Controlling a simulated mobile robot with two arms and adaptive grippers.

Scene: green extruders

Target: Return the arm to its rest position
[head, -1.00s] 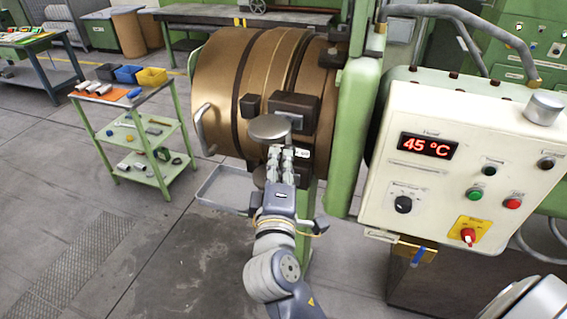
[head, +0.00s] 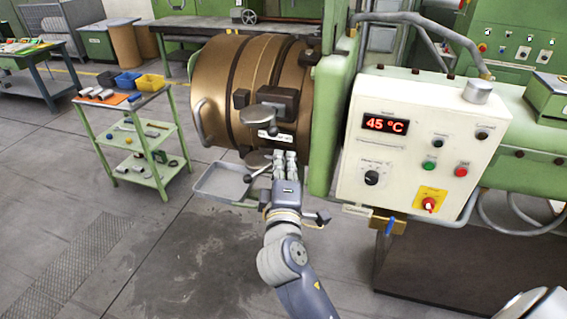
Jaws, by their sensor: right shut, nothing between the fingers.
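My right gripper (head: 286,157) is shut and empty, at the middle of the head view. Its arm comes up from the bottom. The fingers point up in the picture, in front of the lower part of a bronze barrel (head: 215,88) on the green machine. I cannot tell whether the fingers touch either one. My left gripper is not in view.
A grey tray (head: 223,183) juts out left of my gripper. A white control panel (head: 405,150) showing 45 °C stands to the right. A green trolley (head: 160,158) with small parts and bins stands left. The floor (head: 180,270) in front is clear.

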